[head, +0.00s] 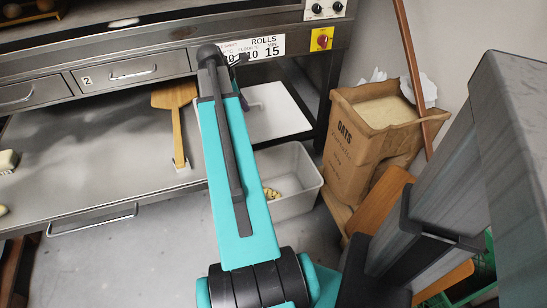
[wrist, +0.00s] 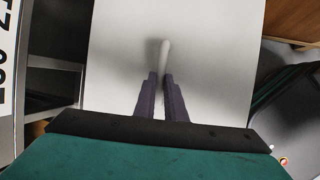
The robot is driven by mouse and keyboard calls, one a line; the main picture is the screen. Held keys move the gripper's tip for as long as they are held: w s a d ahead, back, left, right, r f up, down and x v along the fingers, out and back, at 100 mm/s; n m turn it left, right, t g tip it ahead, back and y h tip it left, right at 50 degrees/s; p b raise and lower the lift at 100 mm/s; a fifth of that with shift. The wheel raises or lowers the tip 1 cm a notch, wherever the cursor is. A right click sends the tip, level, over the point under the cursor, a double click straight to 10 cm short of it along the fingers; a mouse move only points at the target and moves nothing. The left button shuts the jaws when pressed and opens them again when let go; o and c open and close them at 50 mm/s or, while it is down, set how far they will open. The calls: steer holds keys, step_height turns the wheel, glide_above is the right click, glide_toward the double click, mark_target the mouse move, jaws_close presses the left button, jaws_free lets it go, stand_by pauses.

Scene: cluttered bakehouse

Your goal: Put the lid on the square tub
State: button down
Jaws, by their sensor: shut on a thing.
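The white square lid (wrist: 215,60) fills the middle of the wrist view. My gripper (wrist: 160,78) is shut on the raised pale handle at the lid's centre. In the head view the lid (head: 284,114) shows right of my teal arm, which hides part of it and most of my gripper. The grey square tub (head: 304,208) stands on the floor, open at the top. Some yellowish pieces lie inside it. My arm covers its left side. The lid appears beyond the tub's back rim in the head view, apart from its opening.
A brown paper oats sack (head: 350,150) stands right of the tub, with wooden boards (head: 378,205) in front of it. A steel oven with drawers (head: 130,70) is behind. A wooden peel (head: 177,125) lies on the steel surface (head: 90,160) at left.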

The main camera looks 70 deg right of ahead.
mark_target(268, 112)
steer(key=shift+m, duration=0.3)
steer(key=s+d+f, duration=0.1)
steer(key=s, duration=0.1)
steer(key=s+d+f+b, duration=0.1)
steer(key=s, duration=0.1)
steer(key=s+d+f+b, duration=0.1)
steer(key=s+d, duration=0.1)
steer(key=s, duration=0.1)
steer(key=shift+f, duration=0.15)
steer(key=b+x, duration=0.2)
steer(key=x, duration=0.1)
steer(key=shift+s+a+f, duration=0.1)
steer(key=shift+s+a, duration=0.1)
steer(key=shift+s, duration=0.1)
step_height(268, 112, down, 24)
steer(key=d+b, duration=0.1)
steer(key=b, duration=1.4)
steer(key=shift+s+d, duration=0.15)
steer(key=shift+s, duration=0.3)
steer(key=shift+f, duration=0.2)
steer(key=shift+f+b, duration=2.25)
steer(key=shift+b, duration=0.4)
steer(key=shift+s+p, duration=0.1)
steer(key=shift+p, duration=1.7)
